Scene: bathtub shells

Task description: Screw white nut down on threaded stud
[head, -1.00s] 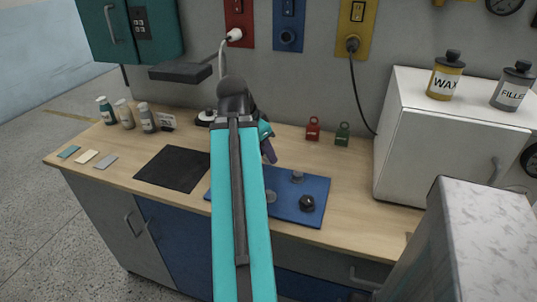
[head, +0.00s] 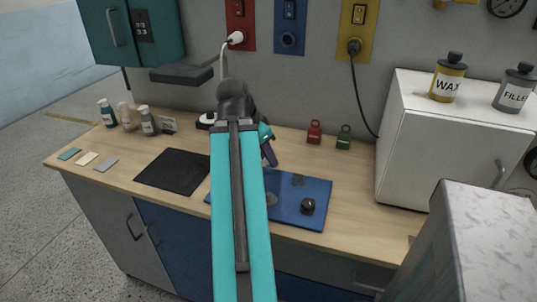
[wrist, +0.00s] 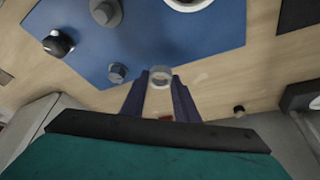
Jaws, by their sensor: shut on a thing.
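My gripper (wrist: 159,80) is shut on a small pale, see-through ring, the white nut (wrist: 160,72), in the wrist view. The nut sits between the tips of my two dark purple fingers, over or near the edge of the blue mat (wrist: 180,45). In the head view my gripper (head: 268,154) is at the mat's back edge and the nut is hidden. A grey bolt-like piece (wrist: 117,72) stands just left of my fingers in the wrist view. A larger grey hex piece (wrist: 105,12) is farther up. I cannot tell which piece is the threaded stud.
Red (head: 314,132) and green (head: 344,138) tags stand behind. A white cabinet (head: 440,150) bounds the right.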

